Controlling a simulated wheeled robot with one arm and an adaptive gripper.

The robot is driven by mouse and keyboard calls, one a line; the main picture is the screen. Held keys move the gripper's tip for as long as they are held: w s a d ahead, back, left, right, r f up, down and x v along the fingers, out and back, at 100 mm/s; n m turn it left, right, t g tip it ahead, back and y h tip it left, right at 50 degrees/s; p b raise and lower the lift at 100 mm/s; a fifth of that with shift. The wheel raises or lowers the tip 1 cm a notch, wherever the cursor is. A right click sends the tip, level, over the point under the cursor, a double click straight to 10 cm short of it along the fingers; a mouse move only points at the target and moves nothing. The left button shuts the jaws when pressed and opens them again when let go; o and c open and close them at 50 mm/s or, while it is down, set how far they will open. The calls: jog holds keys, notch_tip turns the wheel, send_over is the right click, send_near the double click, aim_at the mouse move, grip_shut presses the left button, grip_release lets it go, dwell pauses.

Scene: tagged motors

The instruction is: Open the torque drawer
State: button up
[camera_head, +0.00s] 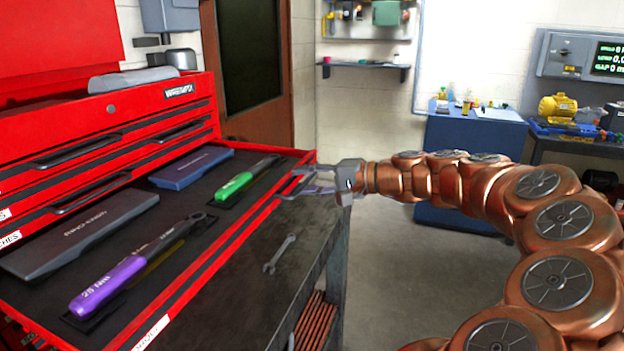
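The red torque drawer (215,262) stands pulled out from the tool chest, with its dark lined inside showing. In it lie a purple-handled torque wrench (110,285), a green-handled wrench (235,186), a dark grey case (75,235) and a blue case (190,167). My gripper (294,184) is at the far right end of the drawer's front, by its front edge. Its two fingers show a little apart, one above the other. I cannot tell whether they are closed on the drawer's handle or only beside it.
Closed red drawers (95,150) sit above the open one. A dark workbench top (300,245) with a loose spanner (280,254) lies below and right of the drawer front. Grey floor (405,270) is open beyond it, before a blue cabinet (470,140).

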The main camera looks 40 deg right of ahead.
jog(key=v, duration=1.2)
